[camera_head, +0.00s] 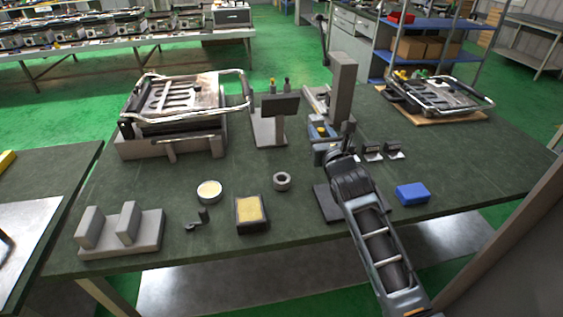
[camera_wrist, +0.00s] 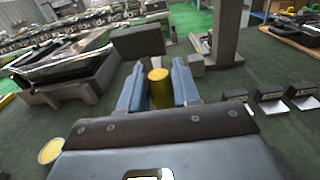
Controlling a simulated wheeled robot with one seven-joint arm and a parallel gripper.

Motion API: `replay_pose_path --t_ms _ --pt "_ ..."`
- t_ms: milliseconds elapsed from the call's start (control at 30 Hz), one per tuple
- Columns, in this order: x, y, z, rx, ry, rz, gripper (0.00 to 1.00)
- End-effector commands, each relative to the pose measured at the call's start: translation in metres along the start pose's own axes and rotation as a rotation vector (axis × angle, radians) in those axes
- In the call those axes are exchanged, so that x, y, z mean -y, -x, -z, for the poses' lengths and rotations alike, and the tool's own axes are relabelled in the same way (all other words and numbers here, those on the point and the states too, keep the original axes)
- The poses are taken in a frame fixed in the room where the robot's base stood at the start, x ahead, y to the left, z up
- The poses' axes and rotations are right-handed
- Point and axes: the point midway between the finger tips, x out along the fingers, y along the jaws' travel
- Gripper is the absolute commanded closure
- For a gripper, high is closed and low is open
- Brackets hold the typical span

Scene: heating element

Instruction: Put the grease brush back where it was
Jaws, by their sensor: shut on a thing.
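My gripper (camera_head: 323,132) is over the back middle of the green table, left of the tall grey post. It is shut on the grease brush, whose yellow cylindrical handle (camera_wrist: 160,92) stands between the two blue-grey fingers in the wrist view. A small yellow patch of it shows in the head view (camera_head: 321,131). The brush's lower end is hidden. A grey stand with a dark panel (camera_head: 280,105) is left of my gripper, and in the wrist view the panel (camera_wrist: 138,42) is just beyond the fingers.
A metal-framed fixture (camera_head: 172,105) is at the left. The tall grey post (camera_head: 342,88) stands close right of my gripper. A round tin (camera_head: 209,191), a yellow-topped block (camera_head: 251,214), a ring (camera_head: 282,181) and a blue box (camera_head: 412,193) lie towards the front. Small black blocks (camera_head: 372,152) are right.

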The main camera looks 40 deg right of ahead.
Motion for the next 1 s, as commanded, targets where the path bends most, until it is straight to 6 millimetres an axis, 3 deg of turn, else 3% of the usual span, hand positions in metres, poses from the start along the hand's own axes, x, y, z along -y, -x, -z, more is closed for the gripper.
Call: replay_pose_path --t_ms 233,700,1000 --pt "-0.008 -0.004 0.006 0.002 0.004 0.000 0.99" --pt "-0.079 -0.027 0.054 0.005 0.003 -0.006 0.99" --pt "-0.097 -0.034 0.069 0.002 0.003 -0.002 0.99"
